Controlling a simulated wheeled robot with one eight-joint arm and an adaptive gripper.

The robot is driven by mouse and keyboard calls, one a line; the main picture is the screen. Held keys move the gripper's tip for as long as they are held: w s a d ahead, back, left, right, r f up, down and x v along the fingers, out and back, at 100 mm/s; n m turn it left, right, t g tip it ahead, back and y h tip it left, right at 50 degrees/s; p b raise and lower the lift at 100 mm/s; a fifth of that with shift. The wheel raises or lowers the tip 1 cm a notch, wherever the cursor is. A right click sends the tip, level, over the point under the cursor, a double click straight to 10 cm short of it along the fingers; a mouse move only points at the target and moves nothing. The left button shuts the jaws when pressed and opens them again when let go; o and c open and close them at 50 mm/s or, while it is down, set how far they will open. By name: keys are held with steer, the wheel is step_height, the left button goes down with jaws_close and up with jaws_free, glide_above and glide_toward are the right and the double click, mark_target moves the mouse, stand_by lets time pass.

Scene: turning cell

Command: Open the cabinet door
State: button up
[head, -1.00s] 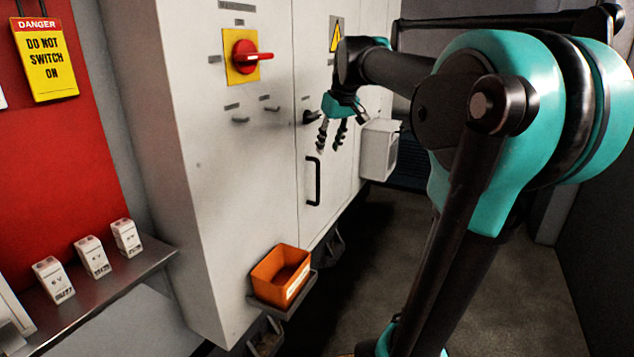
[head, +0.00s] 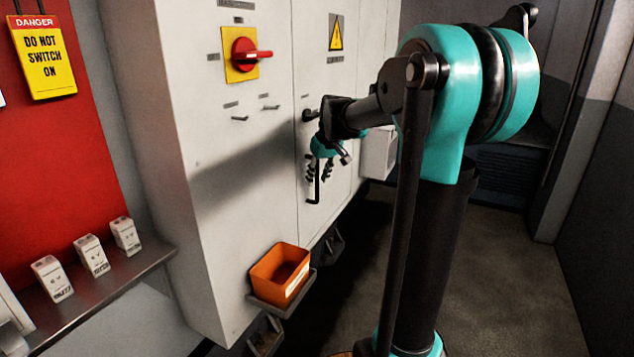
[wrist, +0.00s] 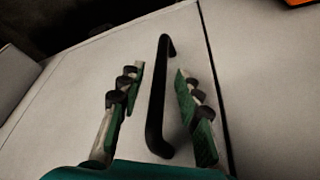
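The cabinet door (head: 341,88) is the light grey right-hand panel of the cabinet, and it sits flush and closed. Its black bar handle (head: 317,187) stands upright low on the door, with its upper part hidden behind my gripper. My gripper (head: 318,178) is at the handle's upper part in the head view. In the wrist view the open fingers (wrist: 158,95) lie on either side of the handle (wrist: 157,110), with a gap visible on both sides. I cannot tell whether the fingertips reach past the bar. A dark latch knob (head: 310,115) sits above the handle.
A red rotary switch (head: 245,55) on a yellow plate is on the left panel. An orange bin (head: 280,275) sits on a small shelf low on the cabinet front. A grey box (head: 376,152) is at the door's right. The floor at right is clear.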

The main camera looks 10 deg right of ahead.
steer(key=shift+x, duration=1.15)
jaws_close()
